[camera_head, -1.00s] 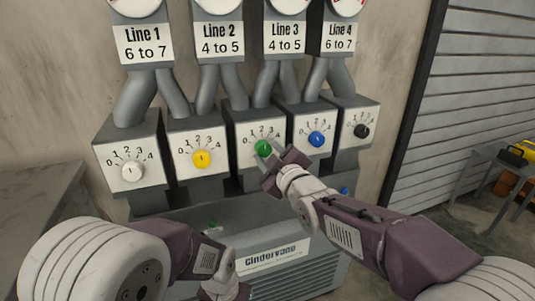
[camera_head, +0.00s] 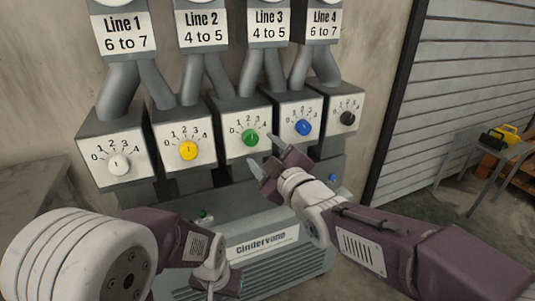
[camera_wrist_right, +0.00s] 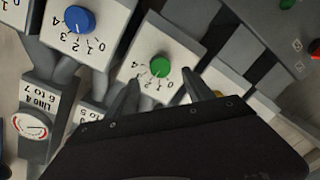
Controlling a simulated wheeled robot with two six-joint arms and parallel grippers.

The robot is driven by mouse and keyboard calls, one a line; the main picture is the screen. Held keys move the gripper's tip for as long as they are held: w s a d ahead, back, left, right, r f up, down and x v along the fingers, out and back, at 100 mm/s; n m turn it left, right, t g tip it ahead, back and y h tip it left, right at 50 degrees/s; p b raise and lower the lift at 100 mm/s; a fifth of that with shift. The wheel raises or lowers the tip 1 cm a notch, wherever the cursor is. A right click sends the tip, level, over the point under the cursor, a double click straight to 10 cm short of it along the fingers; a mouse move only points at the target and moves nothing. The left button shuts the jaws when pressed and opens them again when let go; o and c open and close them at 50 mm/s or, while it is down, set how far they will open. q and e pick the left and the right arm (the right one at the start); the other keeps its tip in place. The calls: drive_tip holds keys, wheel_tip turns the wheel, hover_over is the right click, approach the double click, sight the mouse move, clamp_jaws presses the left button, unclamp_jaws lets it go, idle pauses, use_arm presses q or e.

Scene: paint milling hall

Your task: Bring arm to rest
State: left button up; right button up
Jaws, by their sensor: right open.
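My right gripper (camera_head: 264,154) is open and empty in the head view, in front of the row of dials and just below and right of the green knob (camera_head: 250,138). The right wrist view shows its two fingers apart, with the green knob (camera_wrist_right: 160,66) beyond them and a visible gap. My left arm is folded low at the left. Its gripper (camera_head: 222,290) is at the bottom edge, partly cut off, and its jaws are hard to make out.
A white knob (camera_head: 119,164), yellow knob (camera_head: 188,150), blue knob (camera_head: 303,127) and black knob (camera_head: 347,118) sit on neighbouring boxes. The grey Cindervane cabinet (camera_head: 285,262) is below. A table (camera_head: 470,165) with yellow items stands at the right.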

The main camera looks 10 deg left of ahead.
drive_tip(key=v, duration=0.3)
